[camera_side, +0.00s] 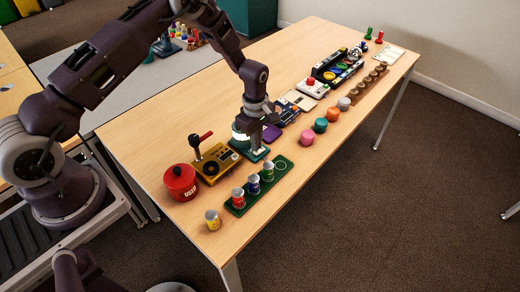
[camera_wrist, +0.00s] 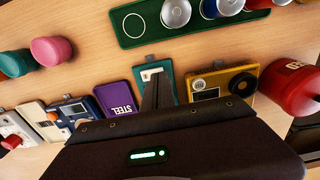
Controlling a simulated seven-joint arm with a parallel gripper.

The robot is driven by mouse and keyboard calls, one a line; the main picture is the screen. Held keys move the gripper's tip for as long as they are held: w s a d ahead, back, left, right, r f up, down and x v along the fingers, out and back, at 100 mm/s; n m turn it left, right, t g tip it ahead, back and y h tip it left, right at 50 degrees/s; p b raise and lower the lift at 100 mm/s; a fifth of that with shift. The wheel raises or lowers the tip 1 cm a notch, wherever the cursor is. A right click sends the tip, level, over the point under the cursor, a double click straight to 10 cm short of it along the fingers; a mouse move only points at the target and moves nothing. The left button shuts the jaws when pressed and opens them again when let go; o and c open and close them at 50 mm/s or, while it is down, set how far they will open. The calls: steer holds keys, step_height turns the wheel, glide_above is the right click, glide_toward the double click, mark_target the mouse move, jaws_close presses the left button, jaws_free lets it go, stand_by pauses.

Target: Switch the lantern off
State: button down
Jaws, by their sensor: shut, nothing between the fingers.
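The lantern (camera_side: 239,132) stands on the table behind my gripper in the side view, and its glass looks bright, as if lit. It rises from a teal base (camera_side: 259,156), and the arm hides part of it. In the wrist view a teal base (camera_wrist: 169,68) with a pale panel lies under the fingers, and the lantern's glass is hidden. My gripper (camera_side: 255,147) is shut and empty, pointing down just over the front part of the teal base. It also shows in the wrist view (camera_wrist: 158,78). I cannot tell whether it touches the base.
A green rack (camera_side: 237,208) of cans lies in front. A purple case (camera_wrist: 119,97) lies beside the base. Bare table lies around the coloured knobs (camera_side: 307,137).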

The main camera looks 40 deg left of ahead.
steer(key=shift+f, duration=0.95)
stand_by(0.5)
steer(key=shift+r, duration=3.55)
steer(key=s+r+m+t, duration=0.1)
steer(key=s+r+m, duration=0.2)
steer(key=r, duration=0.5)
steer(key=s+d+r+m+t, duration=0.1)
steer(key=s+r+m, duration=0.15)
steer(key=r, duration=0.55)
steer(key=s+r+m+t, duration=0.1)
steer(key=s+r+m, duration=0.25)
steer(key=r, duration=0.45)
steer(key=s+r+m+t, duration=0.1)
steer(key=s+r+m, duration=0.2)
steer(key=s, duration=0.7)
steer(key=s+r+m+t, duration=0.1)
steer(key=s+r+m, duration=0.2)
steer(key=s+m, duration=0.3)
steer(key=s, duration=0.5)
steer(key=shift+s+r+t, duration=0.3)
